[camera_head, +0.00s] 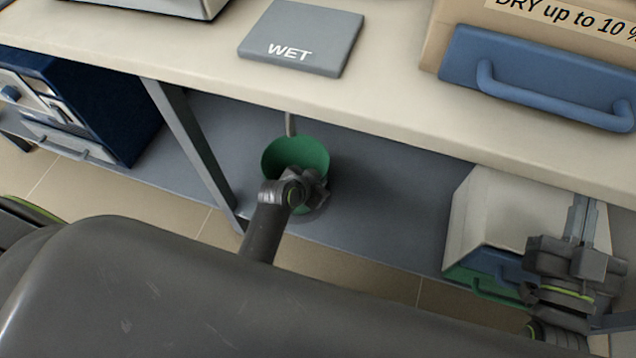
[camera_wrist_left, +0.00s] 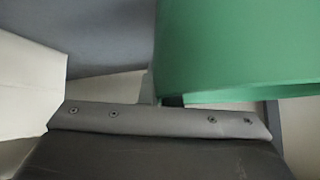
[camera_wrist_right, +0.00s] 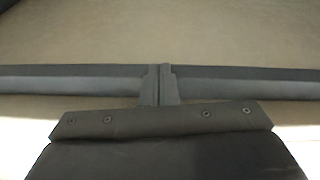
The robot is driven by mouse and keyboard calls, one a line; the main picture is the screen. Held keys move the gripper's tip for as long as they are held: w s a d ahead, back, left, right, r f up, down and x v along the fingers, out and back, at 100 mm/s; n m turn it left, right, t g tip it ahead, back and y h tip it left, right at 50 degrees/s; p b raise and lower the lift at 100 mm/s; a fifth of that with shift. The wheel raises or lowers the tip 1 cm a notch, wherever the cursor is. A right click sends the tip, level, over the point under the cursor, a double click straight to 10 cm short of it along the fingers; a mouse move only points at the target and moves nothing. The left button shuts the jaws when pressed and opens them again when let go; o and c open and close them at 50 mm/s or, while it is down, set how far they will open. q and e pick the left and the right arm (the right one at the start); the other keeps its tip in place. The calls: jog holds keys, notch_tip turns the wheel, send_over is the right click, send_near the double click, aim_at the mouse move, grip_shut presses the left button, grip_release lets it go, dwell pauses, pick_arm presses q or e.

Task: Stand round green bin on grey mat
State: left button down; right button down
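The round green bin (camera_head: 283,152) is under the worktop, over the grey lower shelf, with its open top facing me. My left gripper (camera_head: 304,186) is at its near side and covers much of its lower part. In the left wrist view the bin (camera_wrist_left: 235,45) fills the upper right. The left fingers (camera_wrist_left: 160,98) are nearly together with the bin's thin wall between them, one finger mostly hidden behind it. A flat grey mat (camera_head: 300,30) marked WET lies on the worktop. My right gripper (camera_head: 583,215) is at the right, its fingers (camera_wrist_right: 160,82) together and empty.
The pale worktop (camera_head: 395,105) overhangs the lower shelf (camera_head: 385,190). A table leg (camera_head: 190,140) stands left of the bin. A white, blue and green box (camera_head: 490,215) is at the lower right. A box with a blue handle (camera_head: 550,100) stands right of the mat.

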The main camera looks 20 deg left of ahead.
pick_arm(q)
jog(key=shift+f, duration=0.3)
pick_arm(e)
jog(key=shift+s+a+r+n+t, duration=0.15)
jog(key=shift+r+t, duration=0.2)
jog(key=shift+r, duration=0.2)
jog(key=shift+s+r+n+t, duration=0.15)
jog(key=shift+r+t, duration=0.2)
jog(key=shift+r, duration=0.15)
pick_arm(q)
jog(key=shift+f, duration=0.15)
pick_arm(e)
jog(key=shift+r, duration=0.1)
pick_arm(q)
jog(key=c, duration=1.6)
grip_release()
jog(key=shift+c, duration=0.2)
